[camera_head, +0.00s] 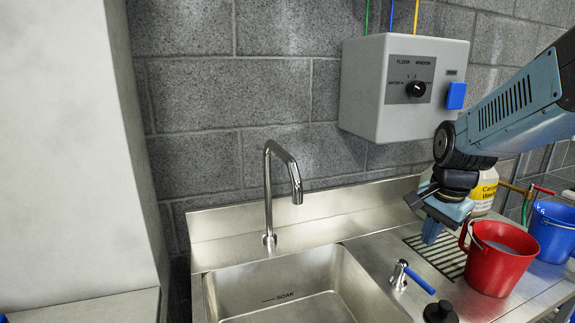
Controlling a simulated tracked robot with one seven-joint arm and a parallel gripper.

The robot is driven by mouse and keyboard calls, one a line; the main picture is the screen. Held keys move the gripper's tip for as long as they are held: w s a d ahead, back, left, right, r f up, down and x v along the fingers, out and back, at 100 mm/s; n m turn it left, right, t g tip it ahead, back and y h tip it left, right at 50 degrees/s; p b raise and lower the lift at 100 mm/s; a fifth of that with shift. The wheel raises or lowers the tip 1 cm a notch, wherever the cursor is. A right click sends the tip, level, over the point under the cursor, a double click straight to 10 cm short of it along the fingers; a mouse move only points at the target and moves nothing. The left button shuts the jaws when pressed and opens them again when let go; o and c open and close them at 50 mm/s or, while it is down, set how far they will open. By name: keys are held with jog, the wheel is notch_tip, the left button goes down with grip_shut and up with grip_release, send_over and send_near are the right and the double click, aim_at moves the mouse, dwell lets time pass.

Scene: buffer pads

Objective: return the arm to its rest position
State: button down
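My gripper (431,236) hangs at the end of my blue-grey arm (510,105), which reaches in from the right edge. It points down over the slotted drain area (440,259) of the steel counter, left of the red bucket (498,259). A blue piece shows at its lower end; I cannot tell whether it is a fingertip or a held thing. The gap between the fingers does not show clearly.
A steel sink (285,290) with a tall tap (268,200) is left of my gripper. A blue-handled lever valve (400,275) stands by the sink. A blue bucket (556,235) and a yellow-white container (487,185) are at right. A grey control box (375,115) hangs above.

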jog(key=s+a+r+n+t, duration=0.3)
jog(key=s+a+r+n, duration=0.3)
jog(key=n, duration=0.5)
jog(key=shift+s+a+r+n, duration=0.2)
jog(key=shift+s+r+n, duration=0.2)
jog(key=shift+s+r, duration=0.9)
